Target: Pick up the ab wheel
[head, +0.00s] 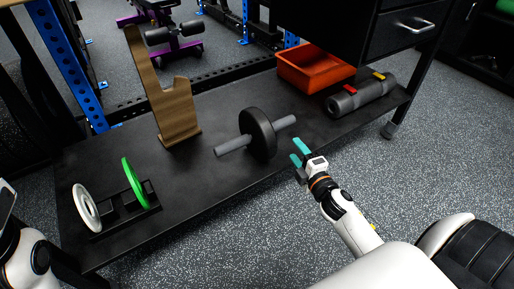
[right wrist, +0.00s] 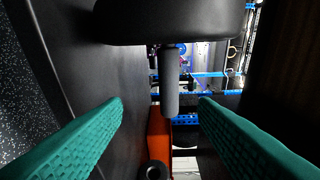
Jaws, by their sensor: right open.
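The ab wheel (head: 262,137), a black wheel with a grey handle on each side, rests on the black bench shelf (head: 215,180). My right gripper (head: 298,152) is open and empty, just right of the wheel and below its right handle in the head view. In the right wrist view the black wheel (right wrist: 170,25) fills the top. One grey handle (right wrist: 171,85) shows between the open teal fingers (right wrist: 160,105), apart from both. Part of my left arm shows at the lower left of the head view, but its gripper fingers do not.
An orange bin (head: 315,68) and a grey foam roller (head: 361,96) lie at the shelf's right end. A wooden stand (head: 176,113) stands behind the wheel. White (head: 86,208) and green (head: 135,182) plates sit in a black rack at the left. A drawer unit (head: 400,30) overhangs the back right.

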